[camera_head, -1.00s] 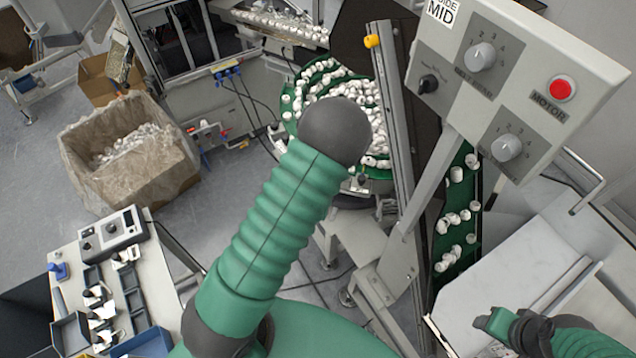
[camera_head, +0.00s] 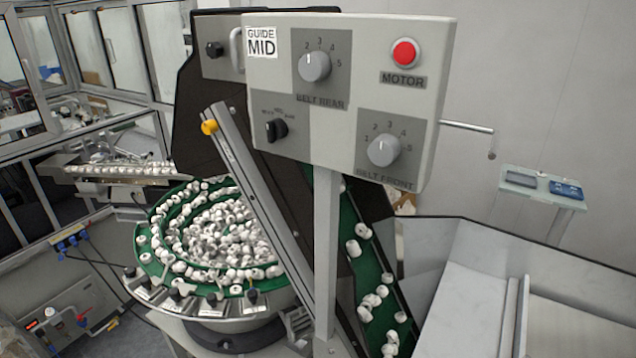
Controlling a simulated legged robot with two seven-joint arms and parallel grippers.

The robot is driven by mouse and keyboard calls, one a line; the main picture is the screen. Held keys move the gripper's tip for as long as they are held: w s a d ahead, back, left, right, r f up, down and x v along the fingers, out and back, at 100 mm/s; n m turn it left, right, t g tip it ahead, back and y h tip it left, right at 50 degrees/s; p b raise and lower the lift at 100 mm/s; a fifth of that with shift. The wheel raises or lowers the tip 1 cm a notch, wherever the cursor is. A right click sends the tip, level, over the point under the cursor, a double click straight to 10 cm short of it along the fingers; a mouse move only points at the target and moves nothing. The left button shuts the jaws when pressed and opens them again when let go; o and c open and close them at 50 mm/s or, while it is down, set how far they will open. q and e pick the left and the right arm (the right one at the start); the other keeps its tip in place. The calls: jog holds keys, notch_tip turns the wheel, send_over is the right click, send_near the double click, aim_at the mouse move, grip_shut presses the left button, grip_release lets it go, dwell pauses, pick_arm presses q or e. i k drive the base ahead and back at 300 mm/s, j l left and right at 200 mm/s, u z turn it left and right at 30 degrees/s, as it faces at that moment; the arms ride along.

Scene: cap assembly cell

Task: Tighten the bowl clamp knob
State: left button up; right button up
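The round feeder bowl (camera_head: 160,282) is at the left centre, with green spiral tracks full of white caps. Several small black knobs line the metal brackets along its front rim, among them a right one (camera_head: 252,296), a middle one (camera_head: 211,299) and a left one (camera_head: 130,272). I cannot tell which of them is the bowl clamp knob, or how tight any of them is. Neither of my grippers is in view, and nothing of mine touches the bowl.
A control panel (camera_head: 345,130) with dials and a red motor button (camera_head: 404,52) stands on a grey post (camera_head: 327,250) right of the bowl. A slanted rail with a yellow knob (camera_head: 209,127) crosses the bowl's right side. A green belt (camera_head: 372,270) carries caps behind the post.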

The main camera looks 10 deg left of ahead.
aim_at(130, 272)
jog(key=u, duration=1.5)
jog(key=i+l+u, duration=0.1)
jog(key=u, duration=0.3)
jog(key=i+l+u, duration=0.15)
jog(key=u, duration=0.25)
jog(key=i+l+u, duration=0.1)
jog(key=u, duration=0.3)
jog(key=l, duration=0.1)
